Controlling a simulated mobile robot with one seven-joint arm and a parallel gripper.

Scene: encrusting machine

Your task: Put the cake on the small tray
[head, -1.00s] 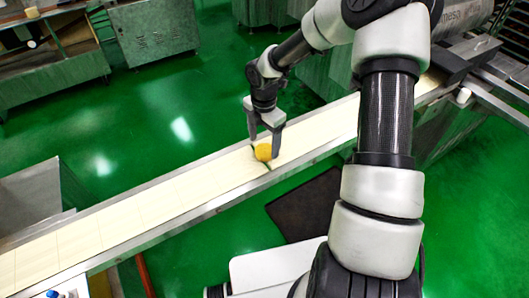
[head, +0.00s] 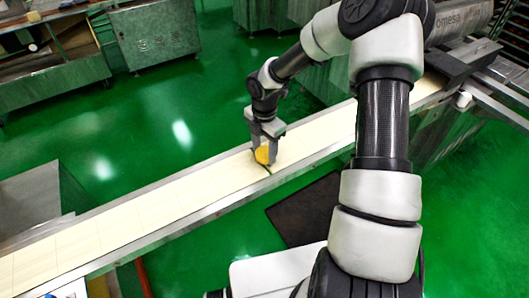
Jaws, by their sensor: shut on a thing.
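The cake (head: 262,155) is a small round yellow piece on the cream conveyor belt. My gripper (head: 264,149) points down over the belt and is shut on the cake, with its fingers on either side. A thin dark green edge, perhaps of the small tray (head: 267,168), shows just beside and below the cake. Most of it is hidden or blends with the belt, so I cannot tell its shape. I cannot tell whether the cake is lifted or rests on something.
The conveyor belt (head: 150,207) runs diagonally from lower left to upper right with raised metal rails. A dark mat (head: 305,208) lies on the green floor in front. A metal bin (head: 30,205) stands at left. Steel cabinets (head: 150,32) stand at the back. The belt left of my gripper is clear.

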